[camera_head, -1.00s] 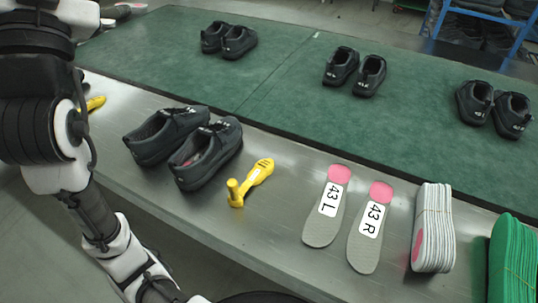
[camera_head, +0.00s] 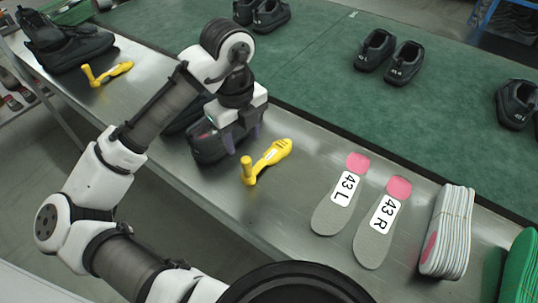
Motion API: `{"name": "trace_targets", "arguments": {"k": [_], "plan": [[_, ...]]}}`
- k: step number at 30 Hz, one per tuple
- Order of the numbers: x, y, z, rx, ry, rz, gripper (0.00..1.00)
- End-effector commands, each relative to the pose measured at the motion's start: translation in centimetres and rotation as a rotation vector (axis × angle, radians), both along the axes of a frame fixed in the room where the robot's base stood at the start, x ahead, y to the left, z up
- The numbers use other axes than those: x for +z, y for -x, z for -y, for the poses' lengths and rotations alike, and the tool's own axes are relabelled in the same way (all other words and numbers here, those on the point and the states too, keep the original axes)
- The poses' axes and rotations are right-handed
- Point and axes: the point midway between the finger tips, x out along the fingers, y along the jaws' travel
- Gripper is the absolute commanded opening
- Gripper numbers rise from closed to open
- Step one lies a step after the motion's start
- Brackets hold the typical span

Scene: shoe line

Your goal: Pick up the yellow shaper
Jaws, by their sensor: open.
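A yellow shaper (camera_head: 268,160) lies on the metal table with its upright knob at the near left end. A second yellow shaper (camera_head: 110,73) lies farther left on the same table. My gripper (camera_head: 243,138) is open and points down, with two purple fingers. In the picture it is just up and left of the nearer shaper, in front of a pair of black shoes (camera_head: 205,150). My arm and gripper hide much of that pair. I cannot tell whether the fingers touch a shoe. The nearer shaper is in full view.
Insoles marked 43 L (camera_head: 336,203) and 43 R (camera_head: 382,220) lie right of the nearer shaper. Beyond them stand a stack of white insoles (camera_head: 447,230) and a green stack (camera_head: 521,270). More black shoes (camera_head: 387,57) stand on the green belt (camera_head: 310,80).

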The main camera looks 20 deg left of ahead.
Motion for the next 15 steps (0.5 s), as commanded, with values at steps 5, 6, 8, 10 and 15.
{"name": "trace_targets", "arguments": {"k": [5, 6, 8, 10, 15], "plan": [[-3.3, -0.1, 0.1, 0.002, 0.003, 0.001, 0.48], [-3.8, -0.1, 0.1, 0.002, 0.005, 0.002, 0.48], [-4.3, -0.2, 0.1, 0.002, 0.002, 0.003, 0.48], [-4.7, -0.2, 0.2, 0.001, 0.002, 0.003, 0.48], [-6.3, -0.1, 0.2, 0.002, 0.003, 0.002, 0.48]]}}
